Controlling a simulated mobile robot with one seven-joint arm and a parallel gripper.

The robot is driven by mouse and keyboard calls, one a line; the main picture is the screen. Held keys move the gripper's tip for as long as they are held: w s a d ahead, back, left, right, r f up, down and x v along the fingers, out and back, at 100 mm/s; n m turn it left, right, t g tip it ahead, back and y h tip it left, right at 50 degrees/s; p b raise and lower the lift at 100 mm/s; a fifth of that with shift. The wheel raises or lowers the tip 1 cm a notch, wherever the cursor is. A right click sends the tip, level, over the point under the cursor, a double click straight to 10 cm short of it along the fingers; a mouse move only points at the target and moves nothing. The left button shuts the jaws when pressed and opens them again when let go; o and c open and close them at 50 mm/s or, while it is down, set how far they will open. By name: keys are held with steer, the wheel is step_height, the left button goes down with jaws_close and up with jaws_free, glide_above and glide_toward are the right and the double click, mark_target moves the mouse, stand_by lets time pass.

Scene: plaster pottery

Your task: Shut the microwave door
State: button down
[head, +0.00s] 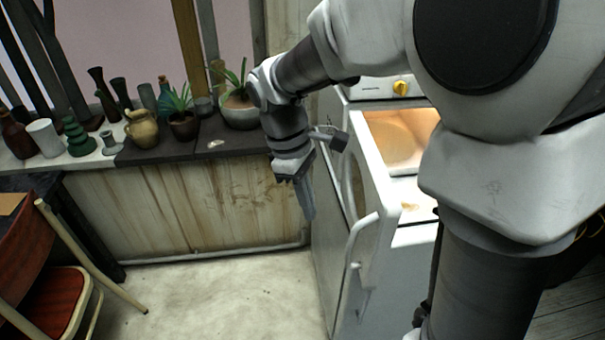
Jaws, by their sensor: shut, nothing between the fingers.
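The white microwave (422,212) stands right of centre, with a yellow knob (401,88) and a lit orange interior (398,135). Its door (374,165) stands open, swung out to the left of the cavity, with a curved white handle (356,240) on its left-facing side. My gripper (308,212) points down just left of the door, on its outer side. Its fingers are shut and empty. I cannot tell whether they touch the door. My arm hides the right part of the microwave.
A dark counter (220,139) at the back left holds vases, a tan jug (142,128) and potted plants (239,108). A red chair (38,290) stands at the lower left. The pale floor (225,295) between chair and microwave is clear.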

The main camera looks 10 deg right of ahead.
steer(key=s+d+f+b, duration=0.1)
steer(key=s+d+f, duration=0.2)
steer(key=d+f, duration=0.2)
steer(key=shift+a+x, duration=0.25)
steer(key=shift+x, duration=0.85)
steer(key=shift+d, duration=0.2)
